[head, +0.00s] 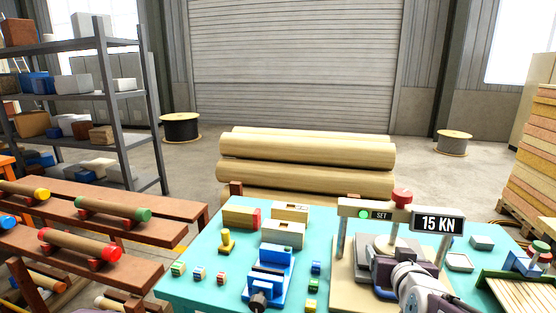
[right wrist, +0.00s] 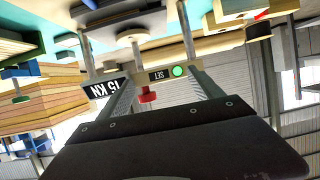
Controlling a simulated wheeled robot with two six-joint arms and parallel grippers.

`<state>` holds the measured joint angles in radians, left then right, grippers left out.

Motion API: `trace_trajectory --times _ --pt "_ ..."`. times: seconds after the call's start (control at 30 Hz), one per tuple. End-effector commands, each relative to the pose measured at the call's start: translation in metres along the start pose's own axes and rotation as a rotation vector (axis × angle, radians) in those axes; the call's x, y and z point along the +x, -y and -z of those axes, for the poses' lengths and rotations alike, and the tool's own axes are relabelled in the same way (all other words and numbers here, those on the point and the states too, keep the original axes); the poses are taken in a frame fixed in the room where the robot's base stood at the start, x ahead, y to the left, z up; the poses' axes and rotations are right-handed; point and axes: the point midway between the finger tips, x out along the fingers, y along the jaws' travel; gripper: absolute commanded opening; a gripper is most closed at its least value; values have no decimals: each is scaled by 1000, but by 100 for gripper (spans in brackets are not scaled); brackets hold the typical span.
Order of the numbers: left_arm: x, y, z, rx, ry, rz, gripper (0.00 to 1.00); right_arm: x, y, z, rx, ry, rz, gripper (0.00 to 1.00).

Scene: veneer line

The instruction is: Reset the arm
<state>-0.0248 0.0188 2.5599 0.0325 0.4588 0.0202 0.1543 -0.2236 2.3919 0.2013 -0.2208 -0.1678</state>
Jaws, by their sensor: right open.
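My right gripper (head: 398,274) is in front of the press at the lower right of the head view. It also shows in the right wrist view (right wrist: 164,84), with its two fingers apart and nothing between them. The press has a beige crossbar (head: 360,210) with a green light, a SET label, a red knob (head: 402,196) and a display (head: 437,223) reading 15 KN. In the right wrist view the press appears upside down beyond the fingers. My arm hides part of the press base; I cannot tell whether they touch. My left gripper is not in view.
The teal table (head: 205,261) holds a blue vise (head: 268,275), wooden blocks (head: 283,233), a yellow peg (head: 226,241) and several small cubes. Racks with capped rolls (head: 113,209) stand left. Large logs (head: 305,180) lie behind the table. A slatted green tray (head: 518,292) is at right.

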Motion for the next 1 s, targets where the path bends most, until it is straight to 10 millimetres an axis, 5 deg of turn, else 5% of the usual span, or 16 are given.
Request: trace_trajectory --times 0.3,0.5,0.7,0.8,1.0 --pt "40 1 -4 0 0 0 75 4 38 -188 -45 494 104 75" --pt "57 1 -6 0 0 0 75 -23 45 -277 -85 770 128 75" --pt "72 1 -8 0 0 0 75 -57 44 -343 -129 1002 129 75" --pt "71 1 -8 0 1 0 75 -77 40 -362 -153 1103 123 75" --pt "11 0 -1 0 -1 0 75 -97 41 -303 -149 1090 123 75"
